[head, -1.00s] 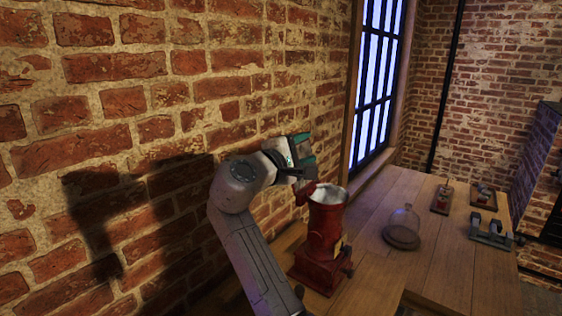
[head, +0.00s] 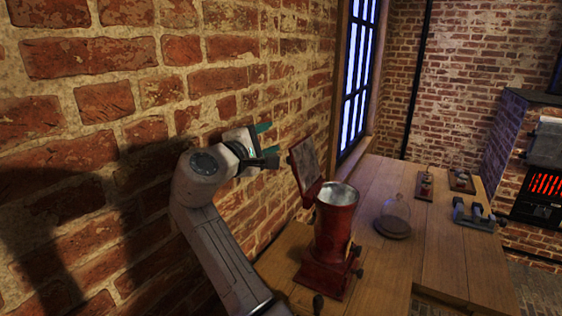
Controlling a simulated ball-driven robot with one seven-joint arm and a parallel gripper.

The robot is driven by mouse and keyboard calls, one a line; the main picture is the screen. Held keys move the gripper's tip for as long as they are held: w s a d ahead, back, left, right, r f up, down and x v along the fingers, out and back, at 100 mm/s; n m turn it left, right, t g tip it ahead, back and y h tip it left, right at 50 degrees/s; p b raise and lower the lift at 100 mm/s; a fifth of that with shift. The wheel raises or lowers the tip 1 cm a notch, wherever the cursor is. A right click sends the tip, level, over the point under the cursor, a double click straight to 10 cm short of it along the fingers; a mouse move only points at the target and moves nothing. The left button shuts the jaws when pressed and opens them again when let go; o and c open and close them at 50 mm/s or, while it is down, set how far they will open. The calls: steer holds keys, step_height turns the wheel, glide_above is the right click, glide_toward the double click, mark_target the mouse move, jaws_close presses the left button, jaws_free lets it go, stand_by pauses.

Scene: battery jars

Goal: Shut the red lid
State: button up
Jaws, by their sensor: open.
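The red lid (head: 306,168) stands raised and tilted back at the left rim of a red canister (head: 335,228) in the head view. The canister's round mouth is open and its pale inside shows. The canister stands on a wooden table, with a small dark knob low on its right side. My gripper (head: 272,143) is to the left of the lid and a little above its middle, with teal fingers apart and nothing between them. A gap shows between the fingertips and the lid.
A glass dome (head: 394,214) on a round base stands right of the canister on the wooden table (head: 440,262). Small instruments (head: 479,215) sit at the table's far right. A brick wall (head: 70,120) runs close along the left, beside my arm.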

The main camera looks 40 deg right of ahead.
steer(key=b, duration=0.9)
glide_toward(289, 161)
steer(key=p+x, duration=0.1)
steer(key=x, duration=0.4)
steer(key=p+x, duration=0.1)
steer(key=x, duration=0.5)
steer(key=shift+w+f, duration=0.2)
steer(key=shift+w, duration=0.05)
steer(key=shift+c, duration=0.3)
jaws_close()
